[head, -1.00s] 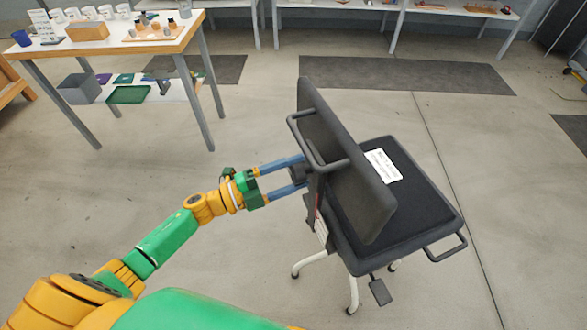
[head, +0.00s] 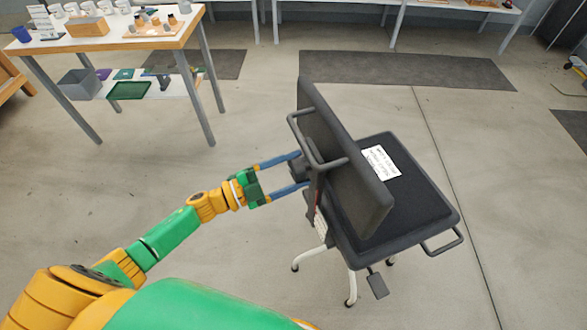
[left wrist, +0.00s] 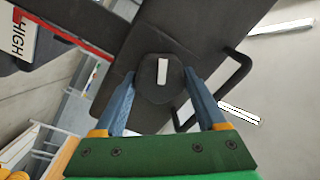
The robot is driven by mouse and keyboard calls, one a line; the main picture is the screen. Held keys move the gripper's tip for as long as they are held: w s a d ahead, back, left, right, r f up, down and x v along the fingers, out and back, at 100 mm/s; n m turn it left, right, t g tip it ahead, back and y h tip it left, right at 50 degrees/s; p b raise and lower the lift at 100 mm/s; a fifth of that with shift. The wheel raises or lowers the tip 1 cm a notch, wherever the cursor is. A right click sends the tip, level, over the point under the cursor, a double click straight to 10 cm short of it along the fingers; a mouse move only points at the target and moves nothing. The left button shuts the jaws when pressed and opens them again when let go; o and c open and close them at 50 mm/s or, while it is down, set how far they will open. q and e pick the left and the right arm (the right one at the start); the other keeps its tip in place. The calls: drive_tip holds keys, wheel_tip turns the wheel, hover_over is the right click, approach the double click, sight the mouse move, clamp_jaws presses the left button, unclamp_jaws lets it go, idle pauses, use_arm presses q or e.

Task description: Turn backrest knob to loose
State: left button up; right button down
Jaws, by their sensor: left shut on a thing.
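The black office chair (head: 400,205) stands on the floor at the right, its backrest (head: 345,150) toward my left arm. The backrest knob (left wrist: 160,78) is a dark round knob with a white bar mark, on the back of the chair. In the head view the knob (head: 298,168) is partly covered by my fingers. My left gripper (head: 282,176) is shut on the knob, with one blue finger on each side of it; the fingers also show in the left wrist view (left wrist: 160,100). My right gripper is not in view.
A red-edged strip with a "HIGH" label (left wrist: 20,35) runs beside the knob. A black bar handle (head: 310,150) loops behind the backrest. A work table (head: 110,45) with cups and bins stands at the back left. The floor around the chair is clear.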

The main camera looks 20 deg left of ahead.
use_arm(q)
drive_tip(key=o, duration=1.3)
drive_tip(key=b+v, duration=0.1)
drive_tip(key=v, duration=0.6)
